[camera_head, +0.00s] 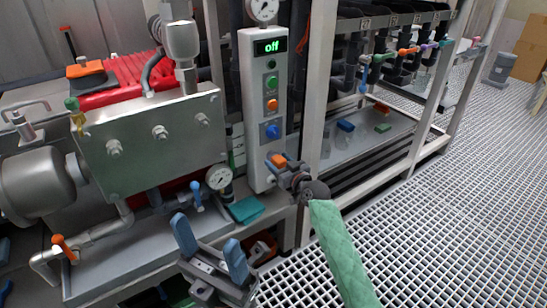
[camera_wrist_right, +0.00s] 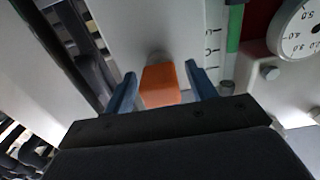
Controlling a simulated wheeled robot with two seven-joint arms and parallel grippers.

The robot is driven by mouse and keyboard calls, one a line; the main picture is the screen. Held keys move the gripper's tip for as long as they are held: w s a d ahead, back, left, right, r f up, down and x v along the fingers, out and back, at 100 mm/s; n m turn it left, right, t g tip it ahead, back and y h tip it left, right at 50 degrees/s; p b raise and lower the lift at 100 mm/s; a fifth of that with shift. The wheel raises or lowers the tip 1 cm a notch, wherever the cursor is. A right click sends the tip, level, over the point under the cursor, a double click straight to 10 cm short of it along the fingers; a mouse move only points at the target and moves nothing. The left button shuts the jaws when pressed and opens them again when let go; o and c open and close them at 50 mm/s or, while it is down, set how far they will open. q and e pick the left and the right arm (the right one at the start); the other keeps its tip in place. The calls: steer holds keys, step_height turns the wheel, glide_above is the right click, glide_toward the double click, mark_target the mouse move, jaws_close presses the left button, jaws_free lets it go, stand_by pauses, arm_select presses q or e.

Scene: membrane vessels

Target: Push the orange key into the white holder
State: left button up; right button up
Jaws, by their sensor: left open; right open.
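The orange key (camera_wrist_right: 160,88) is between the two blue fingers of my right gripper (camera_wrist_right: 160,70) in the right wrist view. Slim gaps show on both sides, so the fingers stand open around it. Which part is the white holder, and how deep the key sits, I cannot tell. My left gripper (camera_head: 212,240) is open and empty at the lower middle.
The panel has a display reading "off" (camera_head: 270,46), an orange button (camera_head: 272,104) and a blue knob (camera_head: 272,131). A pressure gauge (camera_head: 219,178) and metal pump (camera_head: 40,185) are to the left. A rack post (camera_head: 318,110) stands right of the panel.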

mark_target(283, 165)
stand_by(0.6)
jaws_close()
steer(key=shift+p+v, duration=1.2)
steer(key=shift+v, duration=1.6)
steer(key=shift+s+d, duration=0.1)
steer(key=shift+s, duration=0.1)
step_height(283, 165, down, 12)
steer(key=b, duration=0.6)
steer(key=shift+s+d+r, duration=0.2)
steer(key=shift+s+d, duration=0.1)
steer(key=shift+s, duration=0.05)
